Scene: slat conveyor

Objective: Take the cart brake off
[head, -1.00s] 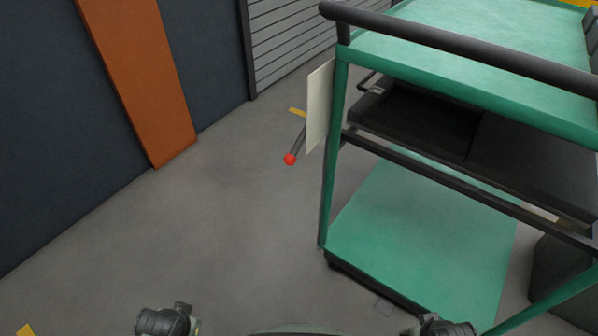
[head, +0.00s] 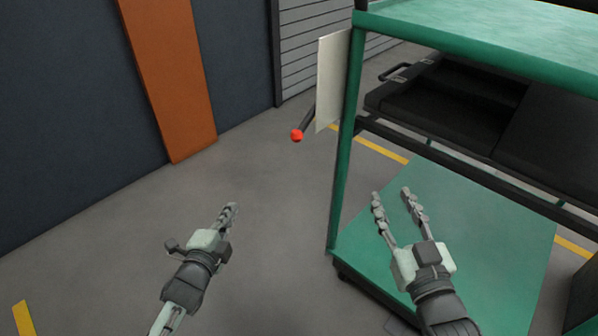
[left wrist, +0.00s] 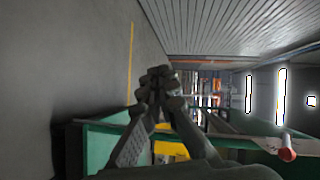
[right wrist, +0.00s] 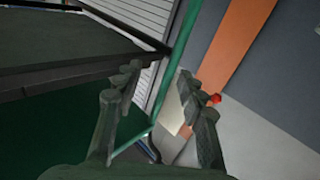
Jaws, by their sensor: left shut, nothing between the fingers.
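The cart (head: 345,190) is a green frame with shelves, at the right of the head view. The brake lever is a dark rod with a red ball knob (head: 297,135), sticking out beside a pale plate (head: 333,80) on the cart's left side. The knob also shows at the right of the left wrist view (left wrist: 287,154) and beyond the fingers in the right wrist view (right wrist: 215,99). My left gripper (head: 230,210) is shut and empty, below and left of the knob, apart from it. My right gripper (head: 391,193) is open and empty in front of the cart's lower shelf.
A dark tray with a handle (head: 396,72) sits on the cart's middle level. The green lower shelf (head: 480,235) is bare. A dark wall (head: 70,110) with an orange panel (head: 170,80) stands at left. Grey floor (head: 255,200) between wall and cart is clear.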

